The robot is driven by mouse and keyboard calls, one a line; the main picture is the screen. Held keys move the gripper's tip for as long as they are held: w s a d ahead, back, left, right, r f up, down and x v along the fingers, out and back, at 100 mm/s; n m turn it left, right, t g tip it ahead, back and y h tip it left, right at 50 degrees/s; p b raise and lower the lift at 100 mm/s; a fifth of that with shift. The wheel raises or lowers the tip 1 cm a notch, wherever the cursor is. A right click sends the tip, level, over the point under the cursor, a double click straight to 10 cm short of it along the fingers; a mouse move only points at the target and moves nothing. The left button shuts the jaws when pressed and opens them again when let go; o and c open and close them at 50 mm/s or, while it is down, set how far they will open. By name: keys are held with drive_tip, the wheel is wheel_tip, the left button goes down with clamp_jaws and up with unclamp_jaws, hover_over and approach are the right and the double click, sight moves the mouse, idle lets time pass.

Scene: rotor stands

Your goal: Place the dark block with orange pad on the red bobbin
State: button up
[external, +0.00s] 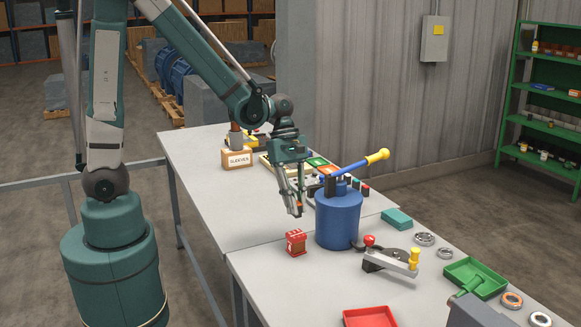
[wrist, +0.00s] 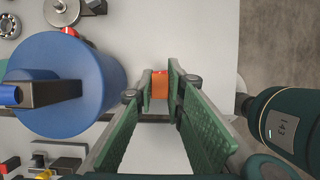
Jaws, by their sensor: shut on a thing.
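My gripper (external: 297,209) points down above the table, its fingers closed on a small piece with an orange face. In the wrist view this orange pad (wrist: 160,86) shows between the fingertips; the dark part of the block is hard to make out. In the external view only a speck of orange shows at the fingertips. The red bobbin (external: 296,243) stands upright on the table, below my fingertips and apart from them. I cannot make out the bobbin in the wrist view; the held block and fingers may hide it.
A large blue cylinder (external: 338,222) with a blue, yellow-ended handle (external: 362,163) stands close right of the bobbin. A red-knobbed lever fixture (external: 390,259), a teal block (external: 397,219), several rings and a green tray (external: 475,278) lie further right. The table left of the bobbin is clear.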

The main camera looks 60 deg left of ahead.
sight(296, 233)
drive_tip(key=shift+f, duration=0.95)
drive_tip(key=shift+f, duration=2.1)
drive_tip(key=shift+f+b, duration=0.2)
drive_tip(key=shift+b, duration=0.25)
drive_tip(key=o, duration=0.9)
drive_tip(key=shift+r, duration=0.25)
drive_tip(key=shift+p+v, duration=0.65)
drive_tip(key=shift+v, duration=5.35)
drive_tip(key=shift+a, duration=0.1)
